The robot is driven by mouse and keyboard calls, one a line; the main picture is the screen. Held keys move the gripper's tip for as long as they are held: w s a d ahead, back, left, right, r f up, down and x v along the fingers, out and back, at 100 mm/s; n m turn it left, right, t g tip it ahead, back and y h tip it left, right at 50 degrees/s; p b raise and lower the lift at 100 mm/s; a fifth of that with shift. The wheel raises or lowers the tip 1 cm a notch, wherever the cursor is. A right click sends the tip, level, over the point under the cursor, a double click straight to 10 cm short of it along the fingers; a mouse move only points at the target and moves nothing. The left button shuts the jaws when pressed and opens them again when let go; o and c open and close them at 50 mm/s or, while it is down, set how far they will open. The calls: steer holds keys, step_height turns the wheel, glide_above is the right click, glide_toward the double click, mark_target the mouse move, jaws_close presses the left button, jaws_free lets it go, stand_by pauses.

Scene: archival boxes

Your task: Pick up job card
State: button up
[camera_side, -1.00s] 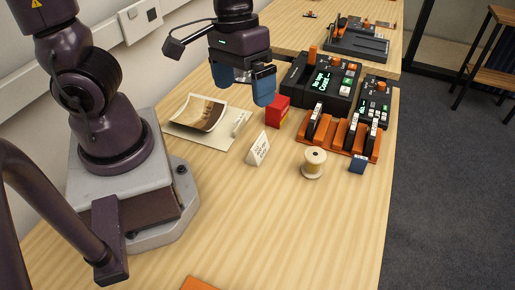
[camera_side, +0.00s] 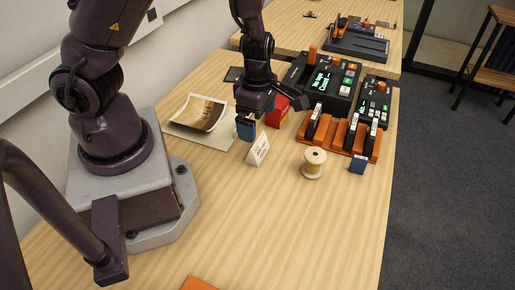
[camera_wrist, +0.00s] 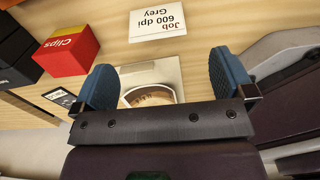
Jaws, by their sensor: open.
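The job card (camera_side: 258,149) is a small white tent-like card standing on the wooden table in the side view. In the wrist view the job card (camera_wrist: 158,21) reads "Job 600 dpi Grey" upside down, beyond the fingertips. My gripper (camera_side: 256,127) is just above and behind the card in the side view, pointing down. In the wrist view my gripper (camera_wrist: 165,78) has its two blue fingers wide apart with nothing between them. The fingers and the card look apart.
A red clips box (camera_side: 278,112) stands close to the gripper; it shows in the wrist view (camera_wrist: 67,52). A curled photo (camera_side: 200,112) lies to the left. A thread spool (camera_side: 314,163) and an orange rack (camera_side: 338,136) stand right.

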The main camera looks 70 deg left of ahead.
mark_target(258, 140)
step_height(258, 140, down, 5)
steer(key=shift+r, duration=0.1)
steer(key=f, duration=0.5)
steer(key=shift+w+a, duration=0.1)
steer(key=shift+a, duration=0.15)
steer(key=shift+r, duration=0.1)
steer(key=shift+c, duration=0.2)
steer(key=c, duration=0.8)
